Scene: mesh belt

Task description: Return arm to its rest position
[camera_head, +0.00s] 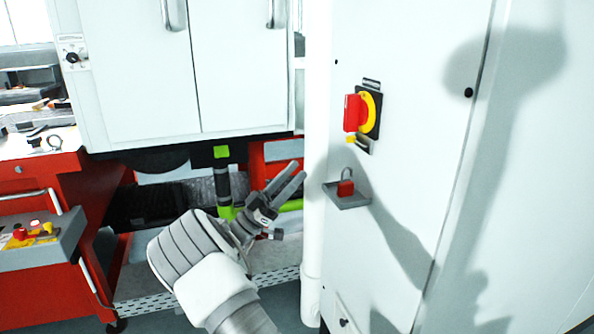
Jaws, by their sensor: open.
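My gripper (290,180) is in the lower middle of the head view, at the end of my white and grey arm. Its fingers point up and right, are spread apart and hold nothing. The gripper is left of the white cabinet panel and appears apart from it. On the panel are a red and yellow rotary switch (360,113) and, below it, a small grey shelf (349,200) with a red padlock (345,188) on it. My arm hides part of the area behind it.
White cabinet doors (235,70) hang behind and above my gripper. A red workbench (40,175) with a grey control box (42,242) stands at left. A green and black post (222,180) is behind the gripper. A white vertical pipe (312,230) runs along the panel's left edge.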

